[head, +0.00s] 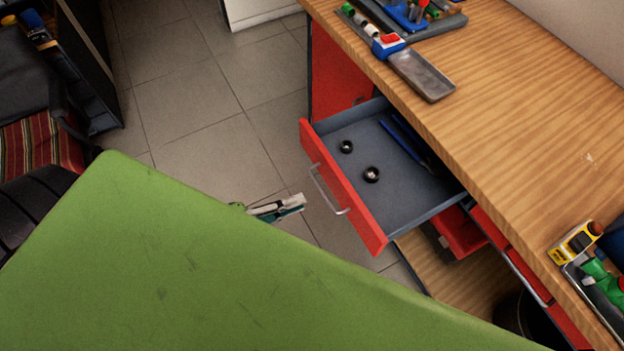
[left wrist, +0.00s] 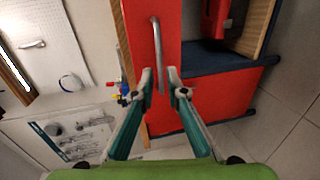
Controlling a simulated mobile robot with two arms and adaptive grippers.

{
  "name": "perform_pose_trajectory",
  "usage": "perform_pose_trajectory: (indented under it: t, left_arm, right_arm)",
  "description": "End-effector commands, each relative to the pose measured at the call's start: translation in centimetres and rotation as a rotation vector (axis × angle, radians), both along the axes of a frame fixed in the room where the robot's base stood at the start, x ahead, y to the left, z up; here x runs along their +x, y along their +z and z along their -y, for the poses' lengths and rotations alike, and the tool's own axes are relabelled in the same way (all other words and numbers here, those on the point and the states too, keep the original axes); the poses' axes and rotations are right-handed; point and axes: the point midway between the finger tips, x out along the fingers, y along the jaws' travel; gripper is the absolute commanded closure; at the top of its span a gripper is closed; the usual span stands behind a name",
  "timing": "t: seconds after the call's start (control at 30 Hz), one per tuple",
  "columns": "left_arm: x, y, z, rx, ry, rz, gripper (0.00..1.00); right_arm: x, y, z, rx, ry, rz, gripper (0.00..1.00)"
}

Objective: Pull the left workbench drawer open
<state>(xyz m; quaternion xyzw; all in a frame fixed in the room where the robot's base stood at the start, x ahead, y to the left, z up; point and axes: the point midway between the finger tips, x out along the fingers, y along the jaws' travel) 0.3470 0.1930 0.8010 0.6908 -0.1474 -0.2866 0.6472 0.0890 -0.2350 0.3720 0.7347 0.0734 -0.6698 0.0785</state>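The left workbench drawer (head: 335,190) stands pulled out from under the wooden worktop, with its red front and grey inside showing. Its curved metal handle (head: 324,190) is on the front, and the handle shows upright in the left wrist view (left wrist: 157,55). My left gripper (head: 302,202) is in front of the handle, with a small gap between its tips and the handle in the head view. In the left wrist view its two teal fingers (left wrist: 159,82) are apart, with nothing held between them. The handle appears beyond and between the fingertips. My right gripper is not in view.
Two small dark rings (head: 372,174) and a blue tool (head: 402,142) lie in the drawer. A metal tray (head: 422,75) and a yellow tape measure (head: 575,243) lie on the worktop (head: 490,140). Another red drawer front (head: 520,265) is at right. Tiled floor (head: 205,150) is clear. My green arm hides the lower left.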

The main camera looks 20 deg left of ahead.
Motion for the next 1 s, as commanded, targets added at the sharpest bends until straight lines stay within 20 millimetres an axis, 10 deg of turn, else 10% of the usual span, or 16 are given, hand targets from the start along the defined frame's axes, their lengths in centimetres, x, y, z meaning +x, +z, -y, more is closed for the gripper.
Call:
perform_pose_trajectory:
  t: [0.3, 1.0]
  left_arm:
    - [-2.8, 0.7, -2.0, 0.001, -0.001, 0.0, 0.87]
    - [-2.5, -0.7, -2.7, 0.061, 0.002, 0.017, 0.87]
  right_arm:
    - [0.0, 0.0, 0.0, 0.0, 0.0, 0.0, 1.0]
    - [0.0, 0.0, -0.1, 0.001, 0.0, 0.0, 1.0]
